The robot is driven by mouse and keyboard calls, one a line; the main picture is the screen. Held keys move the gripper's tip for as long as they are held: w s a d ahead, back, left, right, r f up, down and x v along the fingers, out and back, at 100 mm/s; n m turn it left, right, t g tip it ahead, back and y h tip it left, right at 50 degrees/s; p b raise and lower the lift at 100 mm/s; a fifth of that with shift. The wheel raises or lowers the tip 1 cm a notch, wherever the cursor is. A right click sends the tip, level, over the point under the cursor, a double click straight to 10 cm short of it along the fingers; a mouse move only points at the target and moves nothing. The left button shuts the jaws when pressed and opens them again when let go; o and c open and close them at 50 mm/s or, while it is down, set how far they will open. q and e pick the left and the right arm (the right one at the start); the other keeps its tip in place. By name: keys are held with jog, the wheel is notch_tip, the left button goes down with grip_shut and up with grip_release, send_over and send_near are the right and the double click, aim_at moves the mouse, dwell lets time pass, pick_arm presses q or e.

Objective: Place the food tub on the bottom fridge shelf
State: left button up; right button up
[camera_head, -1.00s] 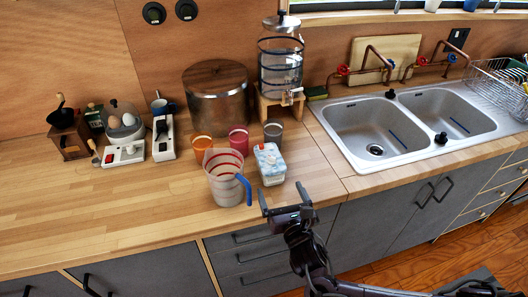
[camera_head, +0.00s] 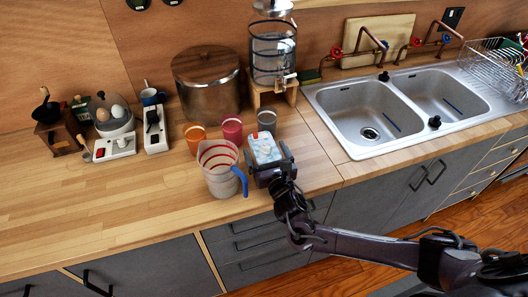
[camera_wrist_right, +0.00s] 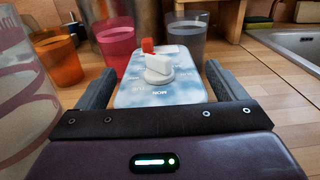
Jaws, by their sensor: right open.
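The food tub (camera_head: 264,147) is a small pale blue-and-white box standing on the wooden counter near its front edge. In the right wrist view the tub's cloudy-blue lid (camera_wrist_right: 135,95) shows a white dial with a red tip and day lettering. My right gripper (camera_head: 269,160) is open, with one finger on each side of the near part of the tub. In the right wrist view the gripper's fingers (camera_wrist_right: 160,78) flank the lid; I cannot tell whether they touch it. My left gripper is not in view. The fridge and its bottom shelf are not in view.
A clear measuring jug (camera_head: 219,170) with a blue handle stands close left of the tub. Orange (camera_head: 195,138), pink (camera_head: 232,131) and grey (camera_head: 266,120) cups stand behind it. The double sink (camera_head: 372,120) is to the right. The counter's left front is clear.

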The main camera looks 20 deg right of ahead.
jog(key=c, duration=1.3)
jog(key=shift+r, duration=0.1)
jog(key=shift+c, duration=1)
